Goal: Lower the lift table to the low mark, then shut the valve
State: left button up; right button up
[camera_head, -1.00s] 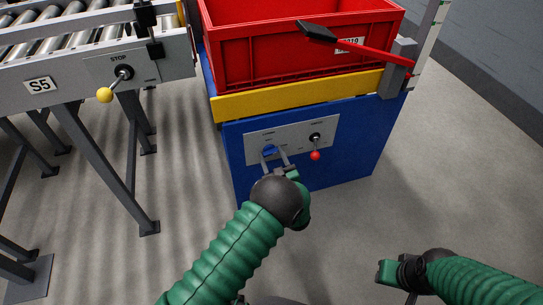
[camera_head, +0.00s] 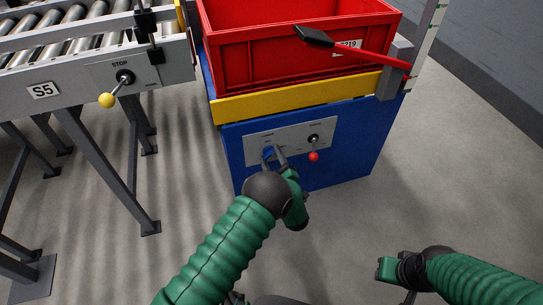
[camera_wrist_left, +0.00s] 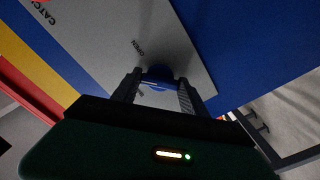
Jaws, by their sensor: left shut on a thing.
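The lift table (camera_head: 345,150) has a blue body with a yellow band, and a grey panel (camera_head: 295,133) on its front. The valve, a blue knob (camera_head: 268,153), is at the panel's lower left. My left gripper (camera_head: 275,156) is shut on it. In the left wrist view the blue knob (camera_wrist_left: 158,76) sits between the two fingers, near the word OPEN. A small lever with a red ball (camera_head: 314,156) hangs to the right on the panel. A pale marked post (camera_head: 428,35) stands at the table's right. My right gripper (camera_head: 388,269) is low at right, away from everything; its jaws are unclear.
A red crate (camera_head: 260,65) stands on the table. A red lever with a black grip (camera_head: 314,37) crosses its front from a grey bracket. A roller conveyor (camera_head: 60,75) at left carries a STOP lever with a yellow ball (camera_head: 107,100). The floor in front is clear.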

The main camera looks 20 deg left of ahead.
pick_arm(q)
jog(key=shift+a+f+n+p, duration=0.1)
jog(key=shift+n+p, duration=0.5)
jog(key=shift+n, duration=1.75)
jog(key=shift+a+n+p, duration=0.1)
jog(key=shift+n+p, duration=0.45)
jog(key=shift+n, duration=1.8)
jog(key=shift+s, duration=0.1)
jog(key=o, duration=1.4)
jog(key=shift+d, duration=0.1)
jog(key=p+v, duration=0.7)
jog(key=v, duration=0.9)
jog(key=shift+s+d, duration=0.3)
